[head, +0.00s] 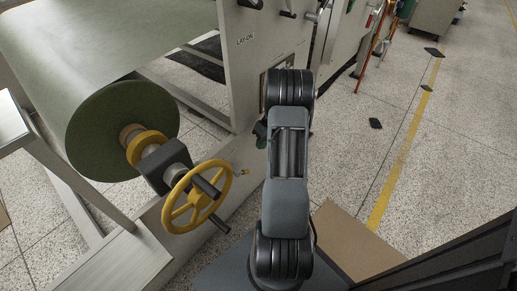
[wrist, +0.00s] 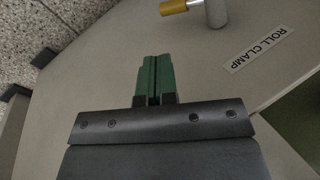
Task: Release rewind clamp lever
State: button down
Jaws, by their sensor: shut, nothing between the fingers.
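In the wrist view, a lever with a yellow grip (wrist: 174,7) and a grey rounded post (wrist: 216,12) shows at the top edge, partly cut off. A white label reading ROLL CLAMP (wrist: 258,50) is on the grey panel to its right. My gripper (wrist: 154,58) has green fingers pressed together, empty, with their tips below the lever and apart from it in the picture. In the head view, my gripper (head: 260,130) is mostly hidden behind my arm.
A large green roll (head: 120,125) stands at the left, with a yellow handwheel (head: 197,196) on its shaft end near my arm. The grey machine frame (head: 245,75) rises behind my gripper. Open speckled floor (head: 350,160) lies to the right.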

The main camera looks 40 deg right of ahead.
jog(key=shift+a+r+b+x, duration=0.2)
jog(key=shift+b+x, duration=0.5)
jog(key=shift+x, duration=1.2)
jog(key=shift+a+b+x, duration=0.25)
jog(key=shift+b+x, duration=0.4)
jog(key=shift+x, duration=1.3)
jog(key=shift+a+r+b+x, duration=0.2)
jog(key=shift+b+x, duration=0.5)
jog(key=shift+x, duration=1.2)
